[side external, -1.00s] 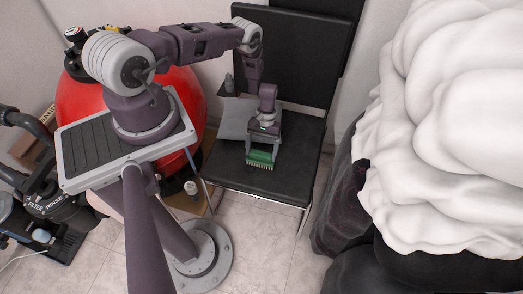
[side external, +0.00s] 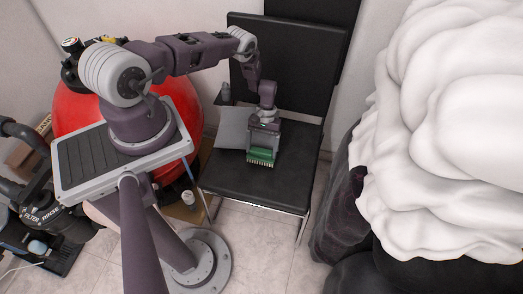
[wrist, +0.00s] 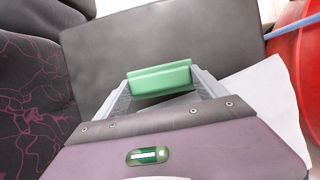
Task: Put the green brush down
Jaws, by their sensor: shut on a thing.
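The green brush (side external: 262,154) is a wide block with pale bristles pointing down in the side view. It is over the black chair seat (side external: 238,184). My gripper (side external: 263,148) comes down from above and is shut on the brush. In the wrist view the brush (wrist: 160,77) lies between the two grey fingers, gripped across its length. The bristles are hidden in the wrist view. I cannot tell whether they touch the seat.
A grey-white sheet or pad (side external: 233,128) lies on the seat to the left of my gripper. A red tank (side external: 80,120) is at the left. The front of the seat is clear.

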